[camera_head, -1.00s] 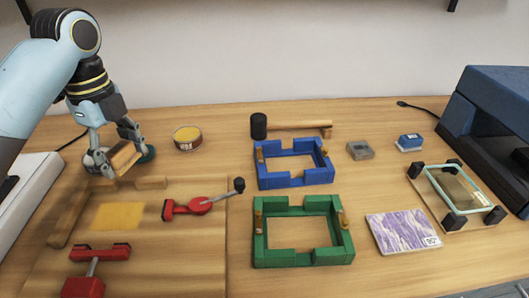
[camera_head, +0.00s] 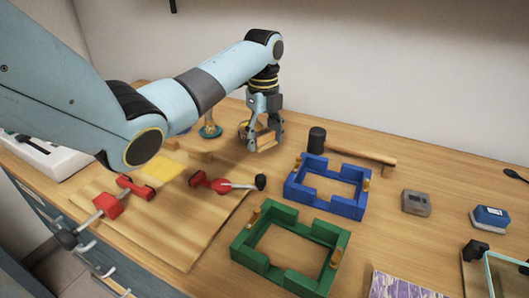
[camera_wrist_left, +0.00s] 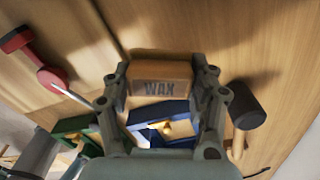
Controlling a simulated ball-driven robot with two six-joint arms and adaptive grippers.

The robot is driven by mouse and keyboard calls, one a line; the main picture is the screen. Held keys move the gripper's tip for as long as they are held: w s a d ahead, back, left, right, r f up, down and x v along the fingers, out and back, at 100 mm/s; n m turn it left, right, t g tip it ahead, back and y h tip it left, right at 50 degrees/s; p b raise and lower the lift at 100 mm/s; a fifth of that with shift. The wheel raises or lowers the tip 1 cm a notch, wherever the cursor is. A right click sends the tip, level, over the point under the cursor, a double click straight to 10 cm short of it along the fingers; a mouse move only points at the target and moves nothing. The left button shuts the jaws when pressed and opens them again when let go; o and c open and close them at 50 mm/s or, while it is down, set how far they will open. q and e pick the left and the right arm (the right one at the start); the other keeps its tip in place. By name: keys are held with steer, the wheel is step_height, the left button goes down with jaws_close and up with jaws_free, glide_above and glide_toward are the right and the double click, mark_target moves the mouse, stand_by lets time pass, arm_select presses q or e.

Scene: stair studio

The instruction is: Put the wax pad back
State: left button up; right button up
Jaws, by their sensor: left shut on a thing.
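The gripper points down over the back of the table, left of the black-headed mallet. I cannot tell whether the pad touches the table. A round yellow tin (camera_head: 244,130) is partly hidden just behind and left of the gripper. My right gripper is not in view.
The mallet (camera_head: 317,140), a blue frame (camera_head: 345,207) and a green frame (camera_head: 272,277) lie to the right and front. A wooden board (camera_head: 165,235) with red clamps (camera_head: 210,183) is at the left. A green-based item (camera_head: 210,130) stands behind it.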

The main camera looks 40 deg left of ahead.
mark_target(263, 158)
arm_select(q)
steer(key=shift+w+a+f, duration=0.15)
steer(key=shift+f, duration=0.05)
step_height(263, 158, down, 4)
steer(key=shift+r, duration=0.1)
steer(key=shift+f, duration=0.2)
steer(key=o, duration=0.8)
steer(key=shift+r, duration=0.1)
step_height(263, 158, up, 12)
steer(key=shift+w+r, duration=0.1)
stand_by(0.3)
